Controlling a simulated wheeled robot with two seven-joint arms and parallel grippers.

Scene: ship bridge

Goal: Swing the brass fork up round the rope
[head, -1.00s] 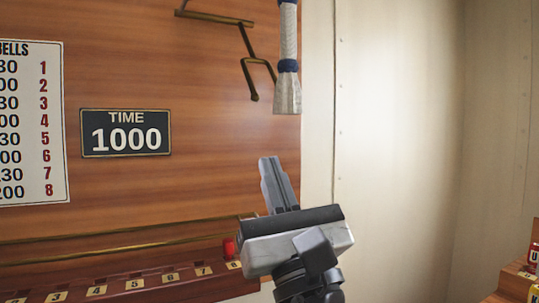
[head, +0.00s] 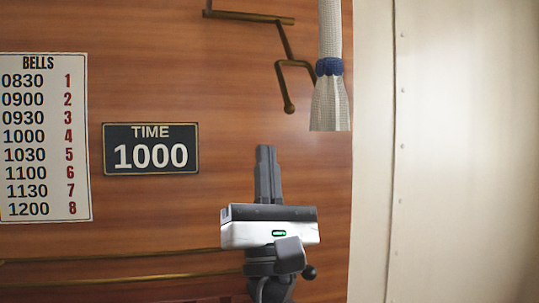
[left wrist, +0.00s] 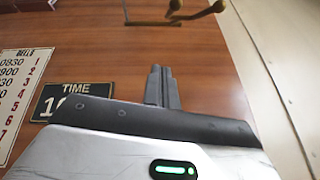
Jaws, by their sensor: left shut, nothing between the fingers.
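The brass fork (head: 284,70) hangs from a brass bracket on the wooden panel in the head view, its forked end low and to the left of the rope. The white rope (head: 330,100) hangs beside it, with a blue band and a frayed tassel end; the fork's right prong is partly hidden by the rope. My left gripper (head: 266,150) points up, below and slightly left of the fork, apart from it, shut and empty. In the left wrist view the gripper (left wrist: 158,70) shows below the fork's brass ends (left wrist: 197,13). My right gripper is not in view.
A TIME 1000 plaque (head: 151,149) and a BELLS chart (head: 44,138) are on the panel to the left. A brass rail (head: 120,255) runs low along the panel. A pale metal wall (head: 460,150) is at the right.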

